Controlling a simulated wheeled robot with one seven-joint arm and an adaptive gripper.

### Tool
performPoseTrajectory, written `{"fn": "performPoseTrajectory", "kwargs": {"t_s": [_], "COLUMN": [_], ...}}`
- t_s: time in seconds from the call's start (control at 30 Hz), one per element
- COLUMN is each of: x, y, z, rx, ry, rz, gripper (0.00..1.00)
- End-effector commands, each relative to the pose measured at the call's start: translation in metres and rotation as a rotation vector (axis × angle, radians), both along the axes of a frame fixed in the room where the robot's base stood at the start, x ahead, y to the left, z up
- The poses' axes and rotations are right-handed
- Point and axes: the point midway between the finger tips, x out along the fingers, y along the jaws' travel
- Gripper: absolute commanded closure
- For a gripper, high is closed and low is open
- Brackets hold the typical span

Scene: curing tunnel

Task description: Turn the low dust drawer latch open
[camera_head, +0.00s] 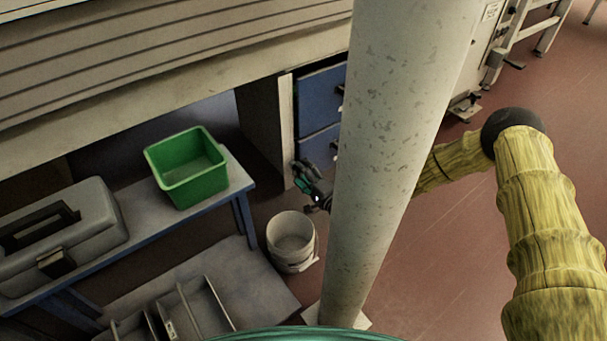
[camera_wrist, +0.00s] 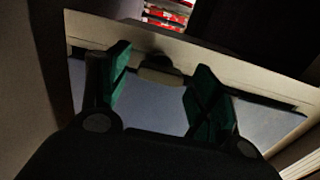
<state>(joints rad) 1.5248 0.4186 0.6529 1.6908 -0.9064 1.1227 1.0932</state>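A blue drawer unit (camera_head: 320,100) stands behind the column in the head view, with dark handles on its front. My gripper (camera_head: 303,178) is low beside its lower part, partly hidden by the column. In the wrist view my gripper (camera_wrist: 158,85) is open, its two green-padded fingers apart. A short pale bar, perhaps the latch (camera_wrist: 160,77), shows between and beyond the fingers, below a dark round part. It lies roughly crosswise on a pale strip above bluish panels. I see no contact with it. In the head view the latch cannot be made out.
A thick pale column (camera_head: 395,130) stands in front of my forearm. A white bucket (camera_head: 291,242) is on the floor just below my gripper. A blue-legged bench (camera_head: 235,180) holds a green bin (camera_head: 187,168) and a grey case (camera_head: 75,235).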

Motion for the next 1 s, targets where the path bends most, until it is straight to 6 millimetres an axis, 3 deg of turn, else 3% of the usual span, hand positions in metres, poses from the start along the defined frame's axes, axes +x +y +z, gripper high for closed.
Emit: {"fn": "performPoseTrajectory", "kwargs": {"t_s": [0.47, 1.0], "x": [-0.009, -0.082], "y": [-0.007, -0.059], "z": [0.000, 0.000], "rx": [-0.001, 0.001], "ry": [-0.001, 0.001], "rz": [0.000, 0.000], "gripper": [0.32, 0.32]}}
